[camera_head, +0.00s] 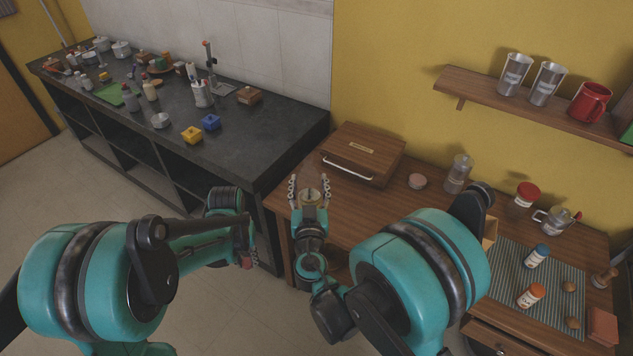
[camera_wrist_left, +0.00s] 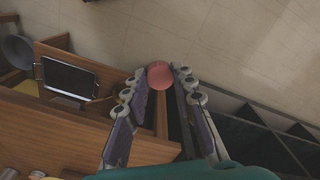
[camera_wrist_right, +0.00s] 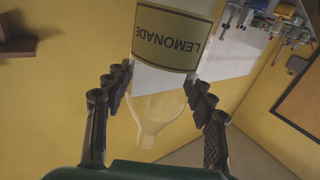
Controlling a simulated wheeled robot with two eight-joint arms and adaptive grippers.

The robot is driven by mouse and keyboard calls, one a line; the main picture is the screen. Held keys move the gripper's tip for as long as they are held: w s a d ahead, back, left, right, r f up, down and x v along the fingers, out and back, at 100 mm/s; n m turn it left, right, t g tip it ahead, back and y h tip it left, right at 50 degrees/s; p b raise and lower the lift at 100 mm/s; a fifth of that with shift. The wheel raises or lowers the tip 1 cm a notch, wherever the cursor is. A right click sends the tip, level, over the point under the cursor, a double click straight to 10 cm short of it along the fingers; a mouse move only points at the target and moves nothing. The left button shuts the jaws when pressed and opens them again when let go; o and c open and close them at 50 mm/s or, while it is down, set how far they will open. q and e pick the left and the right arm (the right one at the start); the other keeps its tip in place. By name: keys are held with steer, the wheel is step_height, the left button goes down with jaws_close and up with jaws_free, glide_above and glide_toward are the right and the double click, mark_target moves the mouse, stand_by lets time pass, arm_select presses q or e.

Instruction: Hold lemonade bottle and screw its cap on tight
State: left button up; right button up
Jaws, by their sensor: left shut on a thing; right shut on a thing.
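The lemonade bottle (camera_wrist_right: 168,40) fills the upper middle of the right wrist view, its label upside down there. Its pale neck lies between the fingers, and I see no cap on it. In the head view the bottle (camera_head: 311,195) shows from above as a small yellowish round shape. My right gripper (camera_head: 309,188) is shut on it, pointing away from me, near the wooden table's left edge. My left gripper (camera_head: 247,262) points down, left of the bottle and apart from it. It is shut on the pinkish-red cap (camera_wrist_left: 160,75), seen between its fingertips in the left wrist view.
A wooden case (camera_head: 362,152) stands on the wooden table (camera_head: 420,205) beyond my right gripper. A glass jar (camera_head: 458,173) and a striped mat (camera_head: 510,275) with small bottles lie to the right. The dark counter (camera_head: 260,140) is at the left.

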arm_select(q)
steer(key=w+d+r, duration=0.3)
steer(key=w+r, duration=0.5)
steer(key=w, duration=0.1)
step_height(320, 180, up, 28)
steer(key=m, duration=0.1)
glide_above(309, 156)
steer(key=shift+r, duration=0.1)
steer(key=shift+f, duration=2.05)
